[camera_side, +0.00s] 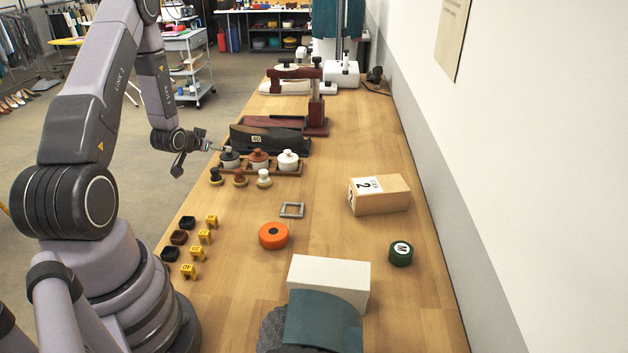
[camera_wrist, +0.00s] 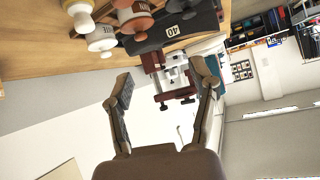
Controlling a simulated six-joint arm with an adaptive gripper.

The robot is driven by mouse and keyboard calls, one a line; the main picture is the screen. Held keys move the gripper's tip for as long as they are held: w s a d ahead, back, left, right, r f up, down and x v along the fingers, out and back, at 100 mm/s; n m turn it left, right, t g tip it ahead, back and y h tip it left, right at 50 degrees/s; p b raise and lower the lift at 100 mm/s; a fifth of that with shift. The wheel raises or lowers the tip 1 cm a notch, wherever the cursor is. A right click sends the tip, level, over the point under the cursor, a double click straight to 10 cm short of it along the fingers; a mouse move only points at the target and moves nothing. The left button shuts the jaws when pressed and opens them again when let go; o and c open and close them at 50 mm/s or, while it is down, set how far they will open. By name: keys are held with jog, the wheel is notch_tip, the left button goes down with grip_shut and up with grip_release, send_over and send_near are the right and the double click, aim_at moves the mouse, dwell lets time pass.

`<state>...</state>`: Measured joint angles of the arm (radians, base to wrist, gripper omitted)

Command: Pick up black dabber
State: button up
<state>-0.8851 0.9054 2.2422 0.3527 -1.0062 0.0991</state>
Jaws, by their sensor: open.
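The black dabber (camera_side: 215,176) stands on the bench at the left end of a row of three, close to the bench's left edge. A brown dabber (camera_side: 240,177) and a white dabber (camera_side: 264,178) stand to its right. My gripper (camera_side: 217,147) is above and behind the black dabber in the side view, near the dark pot, and looks apart from it. In the wrist view my gripper (camera_wrist: 163,84) is open with nothing between the fingers. I cannot make out the black dabber in the wrist view.
A wooden rack holds a dark pot (camera_side: 230,159), a brown pot (camera_side: 258,159) and a white pot (camera_side: 288,159) just behind the dabbers. A dark shoe form marked 40 (camera_side: 270,139) lies behind it.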

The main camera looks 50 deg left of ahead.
jog(key=n+y, duration=0.2)
send_near(213, 171)
jog(key=shift+w+a+f+t, duration=0.4)
jog(key=shift+w+a+f, duration=0.6)
jog(key=shift+w+a, duration=0.2)
jog(key=x, duration=0.7)
jog(key=shift+w+f, duration=0.1)
jog(key=shift+c, duration=0.2)
jog(key=c, duration=1)
